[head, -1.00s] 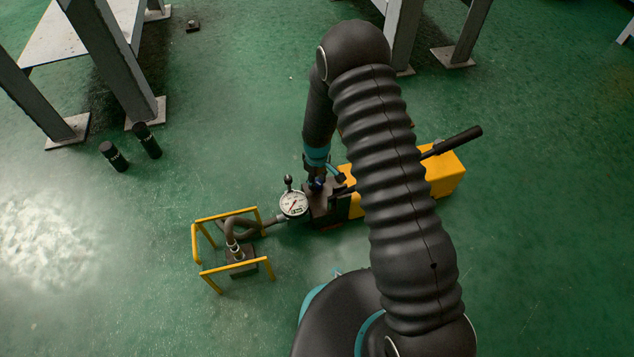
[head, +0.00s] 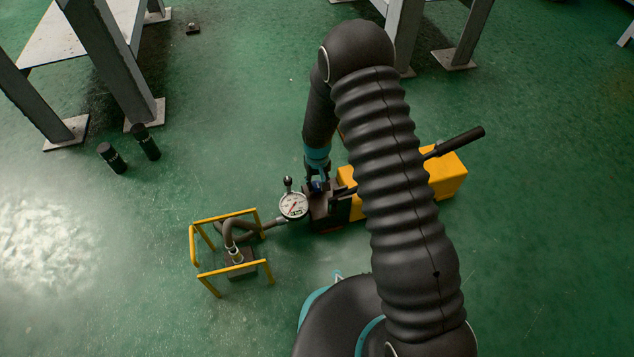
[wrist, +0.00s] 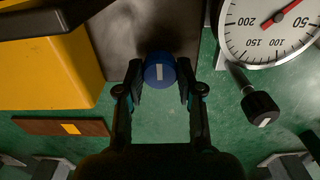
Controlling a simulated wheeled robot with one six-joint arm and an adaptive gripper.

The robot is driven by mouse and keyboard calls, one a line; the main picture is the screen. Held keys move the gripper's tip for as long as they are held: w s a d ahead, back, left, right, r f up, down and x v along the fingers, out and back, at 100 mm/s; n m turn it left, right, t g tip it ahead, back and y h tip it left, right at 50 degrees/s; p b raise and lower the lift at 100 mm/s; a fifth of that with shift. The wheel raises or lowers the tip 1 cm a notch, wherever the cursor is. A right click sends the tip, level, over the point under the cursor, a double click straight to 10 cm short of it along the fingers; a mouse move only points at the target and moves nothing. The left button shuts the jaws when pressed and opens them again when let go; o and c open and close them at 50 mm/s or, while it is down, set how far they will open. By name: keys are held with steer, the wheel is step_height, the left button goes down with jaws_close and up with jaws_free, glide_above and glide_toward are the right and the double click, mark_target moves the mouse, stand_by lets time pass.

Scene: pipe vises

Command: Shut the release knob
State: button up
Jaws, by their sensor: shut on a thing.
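The release knob is a round blue knob (wrist: 160,71) with a white line on its face, in the top middle of the wrist view. The white line points roughly up and down in that view. My gripper (wrist: 160,82) has one finger on each side of the knob and is shut on it. In the head view my gripper (head: 318,182) points down onto the dark block of the yellow pump (head: 447,178). My fingers and arm hide most of the knob there.
The pump's black lever (head: 460,141) sticks out to the right. A hose runs to a yellow frame (head: 228,217) at left.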

mark_target(317, 184)
stand_by(0.3)
steer(key=o, duration=1.2)
steer(key=shift+c, duration=0.2)
steer(key=shift+r, duration=0.1)
step_height(317, 184, up, 12)
